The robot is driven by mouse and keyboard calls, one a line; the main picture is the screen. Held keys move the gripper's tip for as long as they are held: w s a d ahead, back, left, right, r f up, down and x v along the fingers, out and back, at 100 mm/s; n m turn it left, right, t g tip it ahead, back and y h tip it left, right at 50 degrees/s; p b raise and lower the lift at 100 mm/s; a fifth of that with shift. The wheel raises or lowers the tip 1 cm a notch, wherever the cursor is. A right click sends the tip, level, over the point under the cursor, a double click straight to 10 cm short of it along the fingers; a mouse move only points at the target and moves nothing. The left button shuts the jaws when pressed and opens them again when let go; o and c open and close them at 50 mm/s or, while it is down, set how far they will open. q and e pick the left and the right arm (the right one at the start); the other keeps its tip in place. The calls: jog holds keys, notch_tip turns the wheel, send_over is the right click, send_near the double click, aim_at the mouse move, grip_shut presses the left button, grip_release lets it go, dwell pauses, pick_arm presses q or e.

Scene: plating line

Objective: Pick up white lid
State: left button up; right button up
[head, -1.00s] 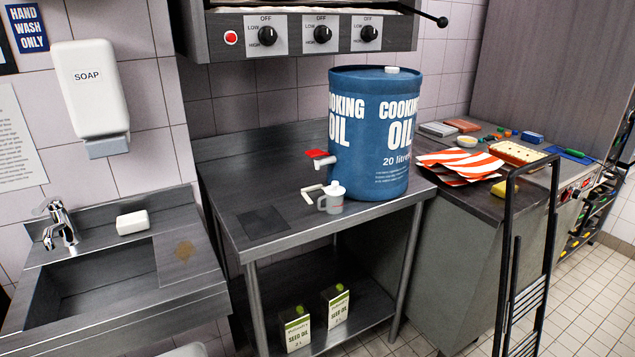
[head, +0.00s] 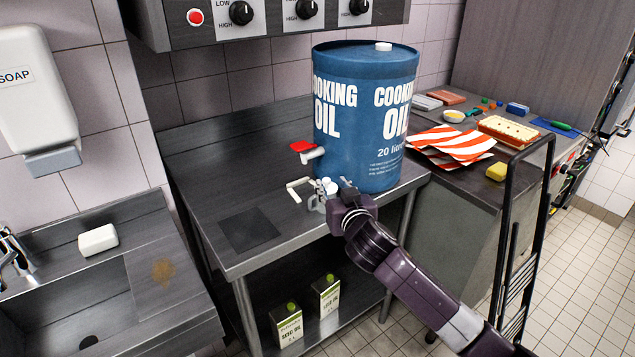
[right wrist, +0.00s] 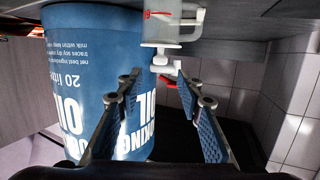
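The small clear measuring jug (head: 318,203) stands on the steel table by the tap of the cooking oil drum. In the right wrist view the picture is upside down. Nothing is between the fingers. My left gripper is not in view.
The blue cooking oil drum (head: 365,125) stands close behind the jug; its red-handled tap (head: 305,150) juts out nearby. A black frame (head: 523,240) stands at right.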

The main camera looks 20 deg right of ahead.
aim_at(327, 181)
jog(key=w, duration=0.1)
jog(key=w+f+p, duration=0.1)
jog(key=w, duration=0.3)
jog(key=shift+d+f, duration=0.15)
jog(key=shift+f, duration=0.2)
jog(key=shift+w+f, duration=0.2)
jog(key=shift+w, duration=0.45)
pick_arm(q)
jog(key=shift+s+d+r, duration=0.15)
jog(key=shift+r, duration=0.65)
pick_arm(e)
jog(key=c, duration=0.8)
